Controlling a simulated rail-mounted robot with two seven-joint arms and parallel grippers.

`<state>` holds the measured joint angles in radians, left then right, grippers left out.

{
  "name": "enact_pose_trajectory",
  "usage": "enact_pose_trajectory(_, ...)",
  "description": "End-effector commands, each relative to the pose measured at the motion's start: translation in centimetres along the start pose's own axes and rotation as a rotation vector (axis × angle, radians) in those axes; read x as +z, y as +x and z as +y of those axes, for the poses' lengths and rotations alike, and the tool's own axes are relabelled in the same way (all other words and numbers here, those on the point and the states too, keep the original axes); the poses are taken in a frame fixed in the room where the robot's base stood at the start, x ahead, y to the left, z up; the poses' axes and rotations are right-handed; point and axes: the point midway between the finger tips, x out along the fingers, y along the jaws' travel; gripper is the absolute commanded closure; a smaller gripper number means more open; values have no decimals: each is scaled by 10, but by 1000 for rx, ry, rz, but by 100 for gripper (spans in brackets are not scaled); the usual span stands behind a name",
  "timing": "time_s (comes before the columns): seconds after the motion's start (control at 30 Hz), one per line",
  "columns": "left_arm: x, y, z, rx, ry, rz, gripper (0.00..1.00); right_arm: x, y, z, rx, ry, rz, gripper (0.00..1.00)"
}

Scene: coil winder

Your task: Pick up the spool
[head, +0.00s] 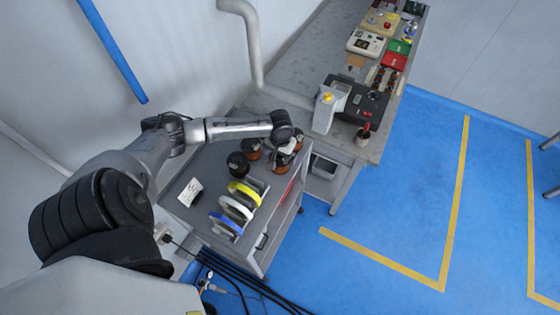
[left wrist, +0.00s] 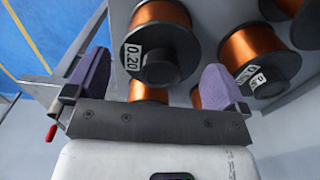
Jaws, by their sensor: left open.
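Several copper-wire spools with black flanges stand at the far end of the grey cart (head: 185,205). In the left wrist view, one spool labelled 0.20 (left wrist: 162,52) lies ahead between my two fingers, with its black flange facing the camera. Another labelled spool (left wrist: 252,52) is to its right, beyond the right finger. My left gripper (left wrist: 155,72) is open and nothing is clamped in it. In the head view, my left gripper (head: 286,146) is over the spools and partly hides them. One dark-topped spool (head: 238,164) shows to its left. My right gripper is not in view.
Yellow, white and blue rolls (head: 236,208) stand in a row on the cart's near part, beside a white label card (head: 191,192). A workbench (head: 290,92) with a winding machine (head: 330,106) adjoins the cart's far end. Blue floor on the right is clear.

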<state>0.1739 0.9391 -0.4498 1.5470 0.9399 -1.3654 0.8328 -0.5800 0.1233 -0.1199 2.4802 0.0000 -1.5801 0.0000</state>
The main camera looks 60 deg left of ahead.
Motion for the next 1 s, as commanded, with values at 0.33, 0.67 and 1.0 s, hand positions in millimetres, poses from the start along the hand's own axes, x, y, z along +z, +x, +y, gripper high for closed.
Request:
enact_pose_trajectory(0.33,2,30,0,-1,2,0,0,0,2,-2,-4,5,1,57)
enact_pose_trajectory(0.67,2,30,0,-1,2,0,11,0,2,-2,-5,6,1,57)
enact_pose_trajectory(1.0,2,30,0,-1,2,0,43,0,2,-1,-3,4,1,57)
